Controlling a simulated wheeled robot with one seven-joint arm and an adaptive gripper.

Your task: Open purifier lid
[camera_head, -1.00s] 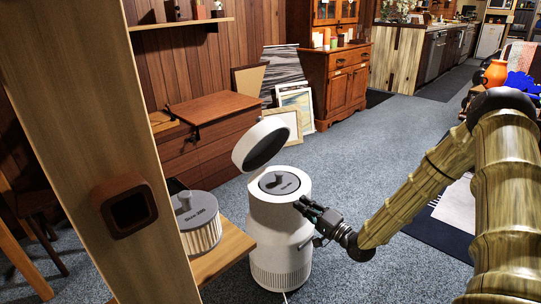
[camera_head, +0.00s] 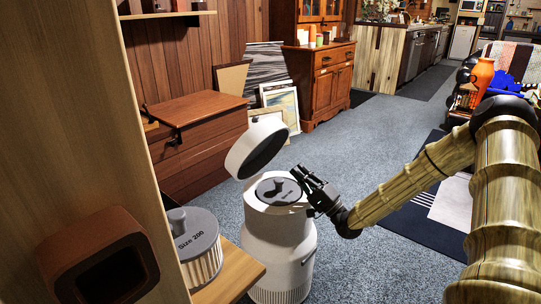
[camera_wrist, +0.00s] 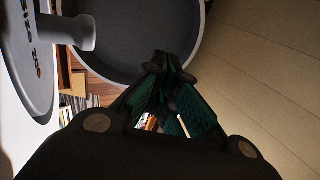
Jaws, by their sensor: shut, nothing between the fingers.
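The white purifier (camera_head: 278,245) stands on the carpet. Its round lid (camera_head: 257,147) is tilted up at the back, apart from most of the top opening, with its dark underside showing. A grey disc with a knob (camera_head: 279,190) sits in the open top; it also shows at the left of the wrist view (camera_wrist: 30,60). My gripper (camera_head: 297,172) is shut and empty just above the right side of the opening. In the wrist view my fingertips (camera_wrist: 166,62) point at the lid's hollow underside (camera_wrist: 130,45); contact cannot be told.
A wooden shelf (camera_head: 235,272) at the left holds a grey-topped filter marked Size 200 (camera_head: 197,245). A wooden post (camera_head: 75,120) stands close at the left. A wooden chest (camera_head: 200,135) and leaning frames (camera_head: 282,100) are behind. Carpet is free right of the purifier.

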